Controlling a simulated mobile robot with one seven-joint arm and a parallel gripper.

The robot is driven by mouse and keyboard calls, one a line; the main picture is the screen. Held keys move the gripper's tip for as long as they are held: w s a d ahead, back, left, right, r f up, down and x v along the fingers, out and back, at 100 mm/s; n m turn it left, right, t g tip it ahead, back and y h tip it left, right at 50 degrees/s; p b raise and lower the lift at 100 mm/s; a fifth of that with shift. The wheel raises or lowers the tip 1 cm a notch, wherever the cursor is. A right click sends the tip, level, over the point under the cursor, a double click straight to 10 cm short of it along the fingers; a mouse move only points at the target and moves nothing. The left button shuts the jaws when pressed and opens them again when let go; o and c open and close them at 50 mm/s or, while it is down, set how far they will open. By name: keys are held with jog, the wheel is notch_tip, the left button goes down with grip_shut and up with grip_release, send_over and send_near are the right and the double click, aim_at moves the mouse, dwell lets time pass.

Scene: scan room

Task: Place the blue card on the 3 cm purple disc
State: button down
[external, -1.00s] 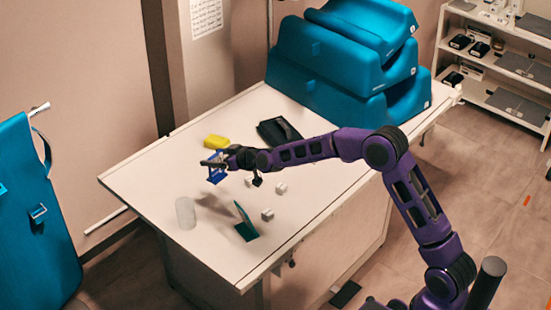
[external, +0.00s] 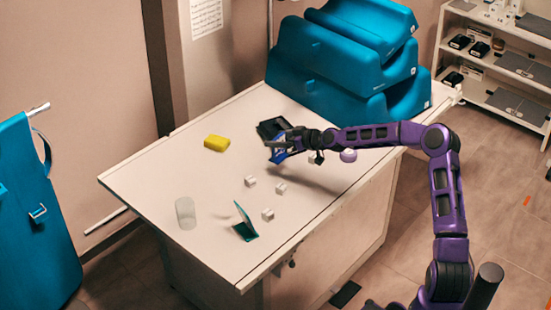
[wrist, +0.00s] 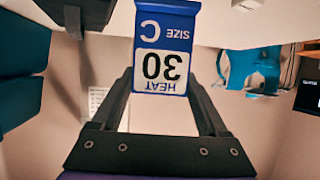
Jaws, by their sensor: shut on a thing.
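My gripper (external: 274,150) is shut on the blue card (external: 279,157) and holds it above the table, in front of the black object. In the wrist view, the blue card (wrist: 163,60) is between the fingers, its white panel and the print "HEAT 30 SIZE C" upside down. A small round lavender thing (external: 348,156) shows just below my forearm in the external view. It looks like the purple disc, to the right of my gripper and apart from the card. The disc is not recognisable in the wrist view.
Several small pale cubes (external: 267,214) lie on the white table (external: 160,168). A yellow block (external: 216,143), a clear cylinder (external: 185,213), a dark green angled piece (external: 246,224) and a black object (external: 271,129) are also there. Blue cushions (external: 345,60) are stacked behind.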

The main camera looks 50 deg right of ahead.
jog(key=s+d+r+b, duration=0.1)
jog(key=s+d+r, duration=0.1)
jog(key=s+d, duration=0.4)
jog(key=s+d+r+m+h, duration=0.1)
jog(key=s+d+r, duration=0.2)
jog(key=d, duration=0.6)
jog(key=s+d+r+b, duration=0.1)
jog(key=s+d+r, duration=0.1)
jog(key=s+d, duration=0.4)
jog(key=f, duration=0.3)
jog(key=w+f, duration=0.1)
jog(key=f, duration=0.2)
jog(key=d+f, duration=0.1)
jog(key=f, duration=0.2)
jog(key=shift+w+d+f+b, duration=0.1)
jog(key=shift+w+f+b, duration=0.15)
jog(key=shift+f+b, duration=0.1)
jog(key=shift+f, duration=0.1)
grip_release()
jog(key=shift+s+r, duration=0.2)
jog(key=v, duration=1.1)
jog(key=shift+s+p, duration=0.3)
jog(key=shift+p, duration=0.1)
